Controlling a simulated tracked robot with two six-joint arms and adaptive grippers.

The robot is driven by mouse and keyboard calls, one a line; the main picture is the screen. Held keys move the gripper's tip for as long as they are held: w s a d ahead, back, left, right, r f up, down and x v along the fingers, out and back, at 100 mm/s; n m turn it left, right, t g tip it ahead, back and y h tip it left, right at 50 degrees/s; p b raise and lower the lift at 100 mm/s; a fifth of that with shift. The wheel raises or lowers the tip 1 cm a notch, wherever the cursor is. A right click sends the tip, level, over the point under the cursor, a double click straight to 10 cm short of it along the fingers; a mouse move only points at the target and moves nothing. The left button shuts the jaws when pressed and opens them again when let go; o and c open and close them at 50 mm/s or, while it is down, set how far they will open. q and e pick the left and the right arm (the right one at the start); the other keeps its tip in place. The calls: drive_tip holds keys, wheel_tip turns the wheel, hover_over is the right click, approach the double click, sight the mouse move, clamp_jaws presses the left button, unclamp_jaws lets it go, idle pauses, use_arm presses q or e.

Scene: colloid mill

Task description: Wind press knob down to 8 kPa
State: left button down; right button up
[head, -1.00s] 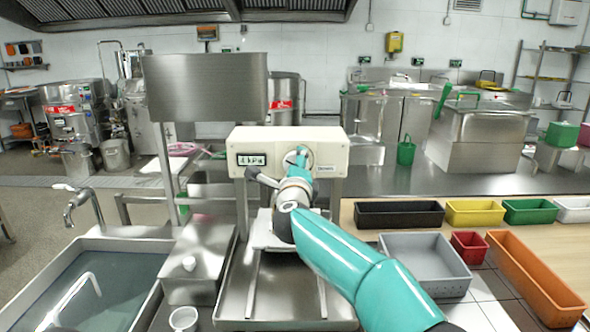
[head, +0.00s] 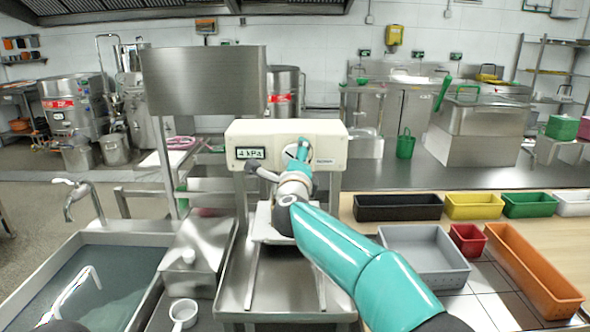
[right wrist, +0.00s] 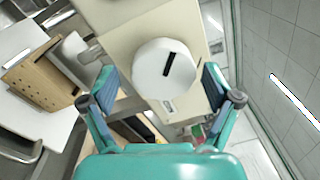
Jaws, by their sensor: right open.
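The cream press box (head: 242,134) stands on the metal frame in the middle of the head view. Its small display (head: 250,153) seems to read 4 kPa. The knob is a round white dial (right wrist: 150,82) with a dark slot mark, tilted in the right wrist view; in the head view my gripper mostly covers it. My right gripper (right wrist: 158,80) is open, with one finger on each side of the knob and gaps between fingers and rim. It reaches the box front in the head view (head: 298,152). My left gripper is not in view.
A water-filled sink (head: 110,280) with a tap (head: 75,195) lies at the left, with a white cup (head: 184,310) nearby. Black (head: 398,208), grey (head: 425,255), red (head: 467,240) and orange (head: 535,275) bins stand on the right.

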drive_tip(key=s, duration=1.2)
drive_tip(key=shift+a+f, duration=0.15)
drive_tip(key=shift+f, duration=0.2)
drive_tip(key=shift+w+r, duration=0.1)
